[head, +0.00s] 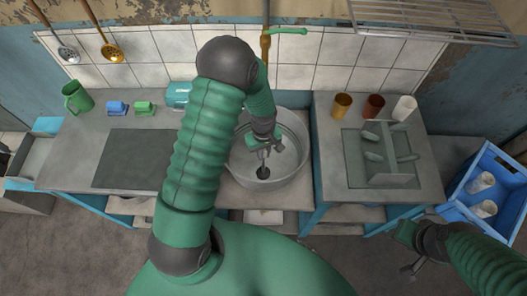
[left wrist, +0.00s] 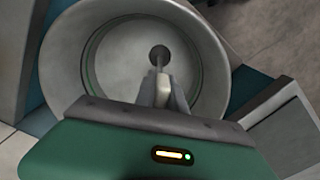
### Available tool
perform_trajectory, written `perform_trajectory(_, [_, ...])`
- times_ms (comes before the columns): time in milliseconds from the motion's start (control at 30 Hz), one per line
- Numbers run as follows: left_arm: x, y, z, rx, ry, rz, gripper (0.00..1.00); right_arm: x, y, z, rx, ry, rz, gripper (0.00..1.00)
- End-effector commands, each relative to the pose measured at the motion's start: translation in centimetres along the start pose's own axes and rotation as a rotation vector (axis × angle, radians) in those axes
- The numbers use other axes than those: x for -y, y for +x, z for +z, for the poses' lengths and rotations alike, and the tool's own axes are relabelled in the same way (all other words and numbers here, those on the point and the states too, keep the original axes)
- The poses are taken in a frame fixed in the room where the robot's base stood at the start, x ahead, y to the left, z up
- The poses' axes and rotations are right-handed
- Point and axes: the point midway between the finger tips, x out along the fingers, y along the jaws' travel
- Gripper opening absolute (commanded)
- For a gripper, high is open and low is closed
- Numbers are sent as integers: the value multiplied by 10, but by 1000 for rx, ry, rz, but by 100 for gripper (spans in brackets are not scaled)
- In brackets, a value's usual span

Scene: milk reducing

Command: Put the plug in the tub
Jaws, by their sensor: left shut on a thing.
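The tub (head: 297,170) is a round grey metal basin in the gap between two counters. It also fills the upper left wrist view (left wrist: 58,60). My left gripper (head: 264,152) reaches down inside it and is shut on the pale grip of the plug. In the left wrist view, the fingers (left wrist: 163,90) pinch this grip. A thin stem runs from it to a dark round disc (head: 263,173) over the tub floor, also seen in the wrist view (left wrist: 160,54). I cannot tell whether the disc touches the floor. My right gripper (head: 412,267) is low at the right, outside the tub.
A green mug (head: 76,97) and two small sponges (head: 117,108) stand on the left counter. Three cups, one of them brown (head: 373,107), and a grey rack (head: 390,178) are on the right counter. A blue crate (head: 484,172) is at far right. A tap pipe (head: 266,48) rises behind the tub.

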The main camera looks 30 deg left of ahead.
Motion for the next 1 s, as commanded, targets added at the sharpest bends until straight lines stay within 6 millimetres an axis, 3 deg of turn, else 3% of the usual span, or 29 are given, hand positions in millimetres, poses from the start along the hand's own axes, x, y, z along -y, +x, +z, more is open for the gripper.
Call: perform_trajectory(1000, [0, 5, 0, 0, -1, 0, 0, 0, 1, 0, 0, 0, 0, 39])
